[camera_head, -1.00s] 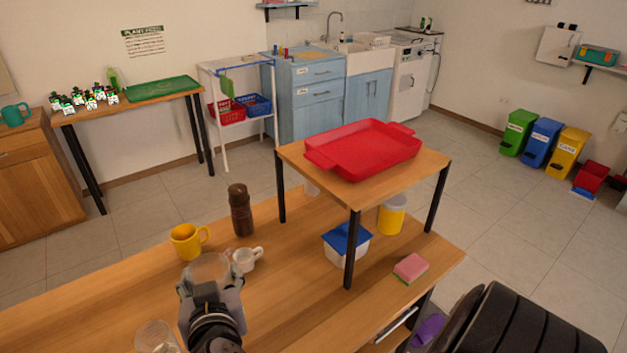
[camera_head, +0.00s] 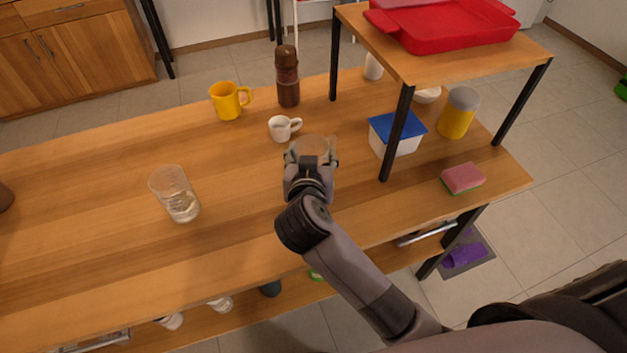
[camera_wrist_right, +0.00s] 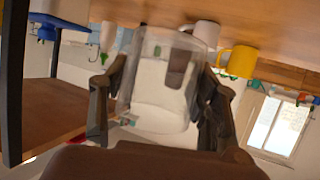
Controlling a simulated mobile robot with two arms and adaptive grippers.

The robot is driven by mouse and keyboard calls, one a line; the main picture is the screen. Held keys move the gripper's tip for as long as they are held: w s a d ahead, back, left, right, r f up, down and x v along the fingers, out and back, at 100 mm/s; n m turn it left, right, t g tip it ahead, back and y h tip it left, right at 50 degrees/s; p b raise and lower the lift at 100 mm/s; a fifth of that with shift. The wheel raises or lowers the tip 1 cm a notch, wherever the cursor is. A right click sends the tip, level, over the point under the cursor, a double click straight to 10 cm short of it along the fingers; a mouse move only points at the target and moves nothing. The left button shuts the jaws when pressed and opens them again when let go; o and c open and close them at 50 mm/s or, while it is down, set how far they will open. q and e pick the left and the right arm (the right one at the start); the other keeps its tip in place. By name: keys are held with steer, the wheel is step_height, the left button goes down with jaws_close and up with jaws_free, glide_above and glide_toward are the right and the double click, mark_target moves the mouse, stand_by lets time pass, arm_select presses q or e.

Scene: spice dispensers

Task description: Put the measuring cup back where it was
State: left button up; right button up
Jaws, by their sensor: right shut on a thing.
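My right gripper (camera_head: 311,160) is over the wooden table, in front of and a little right of a small white cup (camera_head: 280,129). It is shut on a clear see-through cup (camera_head: 313,146), which I take as the measuring cup. In the right wrist view the clear cup (camera_wrist_right: 160,80) sits between the two dark fingers and looks empty. I cannot tell whether its base touches the table. Another clear glass (camera_head: 175,193) stands on the table to the left. My left gripper is not in view.
A yellow mug (camera_head: 228,101) and a brown grinder (camera_head: 287,78) stand behind. A blue-lidded box (camera_head: 397,146), a yellow jar (camera_head: 457,115) and a pink sponge (camera_head: 462,178) are at right, near a raised shelf (camera_head: 425,67) with a red tray (camera_head: 445,35).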

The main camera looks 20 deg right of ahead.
step_height(320, 180, down, 2)
steer(key=shift+f, duration=0.55)
step_height(320, 180, down, 4)
steer(key=shift+f+b, duration=0.1)
steer(key=shift+b, duration=0.6)
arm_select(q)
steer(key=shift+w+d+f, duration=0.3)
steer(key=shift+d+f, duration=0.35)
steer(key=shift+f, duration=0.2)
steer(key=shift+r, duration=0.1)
arm_select(e)
steer(key=o, duration=1.3)
steer(key=shift+f, duration=0.1)
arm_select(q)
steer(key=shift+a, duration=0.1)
